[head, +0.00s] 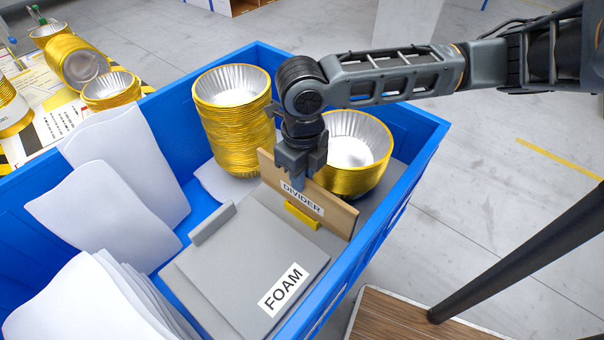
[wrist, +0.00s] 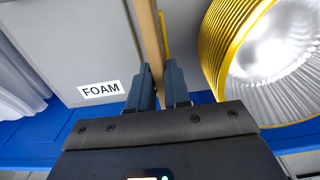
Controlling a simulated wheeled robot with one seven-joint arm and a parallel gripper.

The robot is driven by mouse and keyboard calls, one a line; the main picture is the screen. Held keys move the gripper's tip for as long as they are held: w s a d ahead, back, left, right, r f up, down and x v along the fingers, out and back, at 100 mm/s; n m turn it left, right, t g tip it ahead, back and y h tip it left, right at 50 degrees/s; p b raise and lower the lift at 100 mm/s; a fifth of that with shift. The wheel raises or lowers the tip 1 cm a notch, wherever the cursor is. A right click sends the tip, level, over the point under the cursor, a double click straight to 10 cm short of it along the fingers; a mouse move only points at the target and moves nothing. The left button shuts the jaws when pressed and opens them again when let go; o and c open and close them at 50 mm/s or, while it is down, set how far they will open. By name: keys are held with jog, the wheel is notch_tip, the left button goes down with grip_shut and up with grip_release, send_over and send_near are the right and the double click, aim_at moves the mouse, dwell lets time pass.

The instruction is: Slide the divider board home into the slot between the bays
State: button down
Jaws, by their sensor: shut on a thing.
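The divider board (head: 335,210) is a tan upright panel with a "DIVIDER" label, inside a blue crate (head: 425,150). It stands between the grey foam bay and the bay of foil cups. My gripper (head: 303,170) is shut on the board's top edge, one finger on each face; the wrist view shows the board (wrist: 150,30) between the fingertips (wrist: 158,80). A yellow guide piece (head: 301,216) sits low against the board's near face. A yellow strip also shows beside the board in the wrist view (wrist: 164,35). I cannot tell how deep the board's lower edge sits.
Grey foam sheets (head: 240,250) lie left of the board. Stacked foil cups (head: 235,120) and another cup stack (head: 355,155) stand behind it, the latter close to the arm. White bent sheets (head: 110,205) fill the crate's left part. More cups (head: 110,88) stand outside.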

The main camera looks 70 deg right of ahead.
jog(key=shift+f, duration=0.15)
jog(key=c, duration=1)
grip_release()
notch_tip(320, 180, up, 8)
jog(key=shift+f, duration=0.1)
dwell(0.3)
